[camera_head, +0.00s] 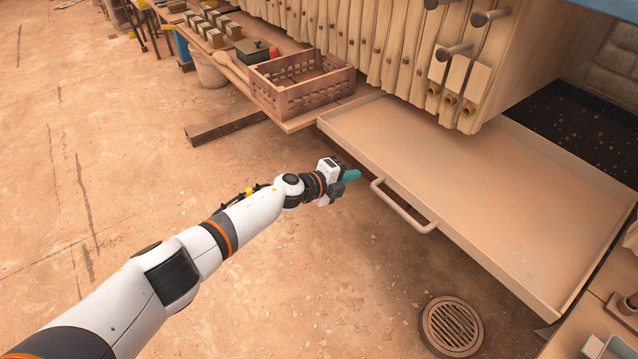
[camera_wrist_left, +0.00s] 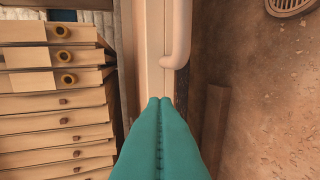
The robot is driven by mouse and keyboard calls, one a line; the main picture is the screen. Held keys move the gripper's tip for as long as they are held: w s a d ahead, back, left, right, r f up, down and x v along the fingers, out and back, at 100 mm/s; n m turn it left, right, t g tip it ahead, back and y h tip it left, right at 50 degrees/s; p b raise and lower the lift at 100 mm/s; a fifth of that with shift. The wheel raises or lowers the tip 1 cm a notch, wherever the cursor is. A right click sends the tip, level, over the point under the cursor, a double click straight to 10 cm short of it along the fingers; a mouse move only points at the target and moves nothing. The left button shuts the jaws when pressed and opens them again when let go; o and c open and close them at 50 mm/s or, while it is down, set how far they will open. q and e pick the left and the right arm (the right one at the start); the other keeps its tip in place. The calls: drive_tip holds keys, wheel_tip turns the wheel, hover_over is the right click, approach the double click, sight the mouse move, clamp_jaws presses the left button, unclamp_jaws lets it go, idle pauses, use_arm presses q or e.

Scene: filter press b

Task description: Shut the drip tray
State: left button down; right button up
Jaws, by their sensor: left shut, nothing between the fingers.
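The drip tray (camera_head: 480,190) is a wide, shallow, tan tray standing pulled out from under the press plates. Its bar handle (camera_head: 403,207) is on the front edge, facing the floor. My left gripper (camera_head: 353,175) has teal fingers, shut and empty, just left of the handle near the tray's front edge. In the left wrist view the shut fingers (camera_wrist_left: 160,105) point along the tray front (camera_wrist_left: 153,45), with one end of the handle (camera_wrist_left: 178,40) just beyond the tips. I cannot tell whether they touch the tray. My right gripper is not in view.
The press plates (camera_head: 400,50) stand above the tray's back, with round spouts (camera_head: 450,99) at the near end. A crate (camera_head: 300,83) sits on a low shelf left of the tray. A floor drain (camera_head: 451,326) lies in front. The floor around my left arm is clear.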

use_arm(q)
drive_tip(key=p+v, duration=0.3)
drive_tip(key=v, duration=0.4)
drive_tip(key=s+a+f+n+y, duration=0.3)
drive_tip(key=s+a+f+n, duration=0.25)
drive_tip(key=f, duration=0.45)
drive_tip(key=s+a+f+n+y, duration=0.3)
drive_tip(key=s+a+f+n, duration=0.25)
drive_tip(key=f, duration=0.35)
drive_tip(key=s+a+f+n+y, duration=0.3)
drive_tip(key=s+a+f+n, duration=0.3)
drive_tip(key=f, duration=0.4)
drive_tip(key=s+a+f+n+g+y, duration=0.1)
drive_tip(key=s+f, duration=0.4)
drive_tip(key=s, duration=0.7)
drive_tip(key=s+a+f+n+g+y, duration=0.1)
drive_tip(key=s+a+f+n+g, duration=0.2)
drive_tip(key=s, duration=1)
drive_tip(key=s+a+f+n+g+y+p, duration=0.1)
drive_tip(key=s+a+f+n+g, duration=0.2)
drive_tip(key=s, duration=1)
drive_tip(key=a+f+n, duration=0.3)
drive_tip(key=a, duration=0.1)
drive_tip(key=shift+s+f, duration=0.2)
drive_tip(key=shift+f, duration=0.1)
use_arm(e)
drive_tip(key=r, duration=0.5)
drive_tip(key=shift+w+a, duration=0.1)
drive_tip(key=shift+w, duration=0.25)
